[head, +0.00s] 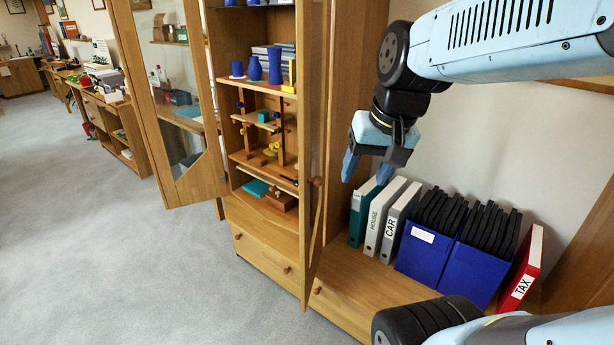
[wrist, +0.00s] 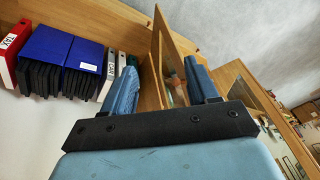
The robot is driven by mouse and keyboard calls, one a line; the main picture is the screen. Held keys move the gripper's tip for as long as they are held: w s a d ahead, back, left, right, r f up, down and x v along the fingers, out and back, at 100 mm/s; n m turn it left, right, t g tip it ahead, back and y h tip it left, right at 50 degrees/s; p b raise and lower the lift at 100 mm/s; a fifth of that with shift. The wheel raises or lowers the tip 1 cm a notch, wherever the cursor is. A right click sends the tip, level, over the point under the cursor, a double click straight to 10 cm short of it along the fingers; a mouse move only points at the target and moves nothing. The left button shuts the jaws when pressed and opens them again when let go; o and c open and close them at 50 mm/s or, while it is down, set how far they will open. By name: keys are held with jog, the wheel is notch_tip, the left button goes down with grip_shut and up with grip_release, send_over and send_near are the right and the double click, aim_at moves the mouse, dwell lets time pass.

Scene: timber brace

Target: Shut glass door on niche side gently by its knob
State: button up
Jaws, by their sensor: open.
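The niche-side glass door (head: 315,130) stands open, swung out from the cabinet and seen nearly edge-on in the head view. Its round wooden knob (head: 316,181) is at mid-height on the side facing the niche. My gripper (head: 367,168) is open and empty, to the right of the door and apart from the knob, above the binders. In the wrist view, the door (wrist: 172,40) shows beyond and between my two fingers (wrist: 160,68). A small brownish shape beside the right finger may be the knob, but it is partly hidden.
The other glass door (head: 198,105) is also open, at the left. Cabinet shelves hold blue vases (head: 274,66) and small toys. The niche holds upright binders (head: 374,215), blue file boxes (head: 425,253) and a red TAX binder (head: 524,270). Carpet (head: 110,260) at the left is clear.

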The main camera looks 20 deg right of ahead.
jog(key=w+a+f+m+g+y, duration=0.1)
jog(key=w+f+m+g+y, duration=0.3)
jog(key=f+m, duration=0.15)
jog(key=m+t+y, duration=0.9)
jog(key=m+y, duration=0.2)
jog(key=m, duration=0.8)
send_near(318, 181)
jog(key=x, duration=0.6)
jog(key=w+x, duration=0.1)
jog(key=x, duration=0.3)
jog(key=shift+w+d+f, duration=0.1)
jog(key=shift+d+f, duration=0.2)
jog(key=shift+f, duration=0.1)
jog(key=shift+c, duration=0.2)
grip_shut()
jog(key=shift+a, duration=0.2)
jog(key=shift+w+d, duration=0.1)
